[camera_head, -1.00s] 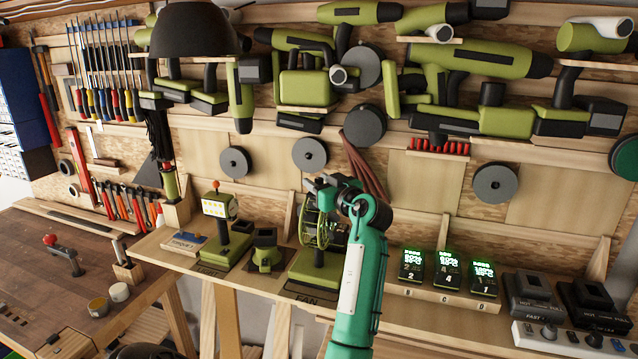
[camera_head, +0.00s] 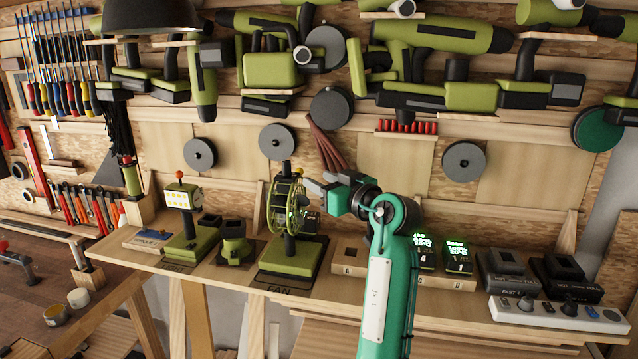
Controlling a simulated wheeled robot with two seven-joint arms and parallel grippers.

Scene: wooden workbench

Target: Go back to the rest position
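My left gripper (camera_head: 320,190) is at the end of the teal arm that rises from the bottom centre. Its grey fingers point left, in front of the back wall and beside the green fan (camera_head: 286,220). I see nothing held in it, but its angle and the fan behind hide the gap between the fingers. I cannot tell whether it touches the fan. My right gripper is out of view.
A wooden shelf (camera_head: 350,305) carries a lamp (camera_head: 184,215), a charger holder with lit battery packs (camera_head: 458,256) partly behind my arm, black chargers (camera_head: 505,276) and a power strip (camera_head: 560,315). Green tools hang above. A brown workbench (camera_head: 30,280) stands left.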

